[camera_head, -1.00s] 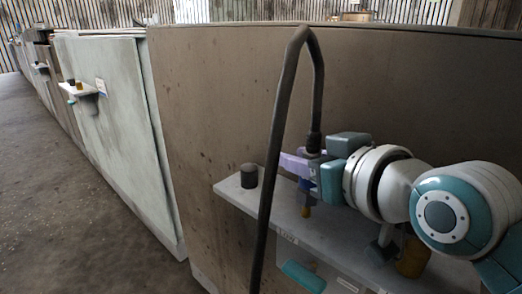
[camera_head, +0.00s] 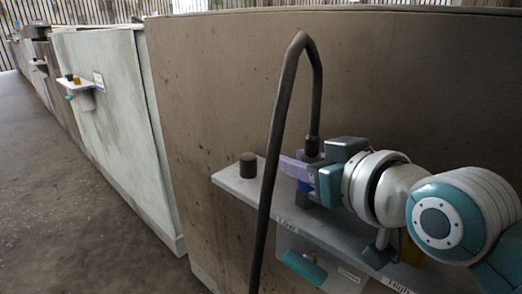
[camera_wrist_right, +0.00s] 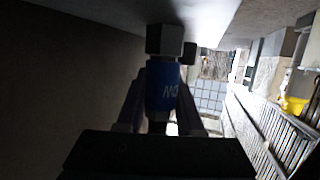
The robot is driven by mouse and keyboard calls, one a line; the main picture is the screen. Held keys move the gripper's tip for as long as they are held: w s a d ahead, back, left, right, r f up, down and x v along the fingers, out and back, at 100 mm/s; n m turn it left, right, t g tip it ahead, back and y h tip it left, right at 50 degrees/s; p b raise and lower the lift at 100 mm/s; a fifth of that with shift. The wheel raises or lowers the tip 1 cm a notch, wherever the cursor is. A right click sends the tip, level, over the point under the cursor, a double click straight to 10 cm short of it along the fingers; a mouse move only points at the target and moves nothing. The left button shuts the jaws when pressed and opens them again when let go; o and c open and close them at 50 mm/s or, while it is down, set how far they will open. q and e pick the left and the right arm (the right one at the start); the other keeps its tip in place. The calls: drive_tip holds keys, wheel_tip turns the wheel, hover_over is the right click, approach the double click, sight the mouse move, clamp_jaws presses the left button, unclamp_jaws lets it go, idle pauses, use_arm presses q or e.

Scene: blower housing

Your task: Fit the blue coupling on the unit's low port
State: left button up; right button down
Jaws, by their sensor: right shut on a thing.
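My right gripper (camera_head: 298,170) reaches in from the right with purple fingers, closed around the blue coupling (camera_head: 304,187), of which little shows. The coupling sits at the lower end of a dark curved hose (camera_head: 313,110). It is over the pale ledge by the "Low" label (camera_head: 287,226); the low port itself is hidden behind the gripper. In the right wrist view the blue coupling (camera_wrist_right: 163,88) is between the fingers, with a grey hex piece (camera_wrist_right: 166,40) at its end close to a pale surface. I cannot tell whether it is seated. My left gripper is not in view.
A dark cap (camera_head: 248,166) stands on the left end of the ledge (camera_head: 232,180). A teal handle (camera_head: 304,267) is below the ledge. The brown housing wall (camera_head: 210,110) rises behind. More units (camera_head: 100,110) line the left, beside open floor (camera_head: 70,200).

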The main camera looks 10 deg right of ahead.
drive_tip(key=shift+c, duration=2.3)
unclamp_jaws()
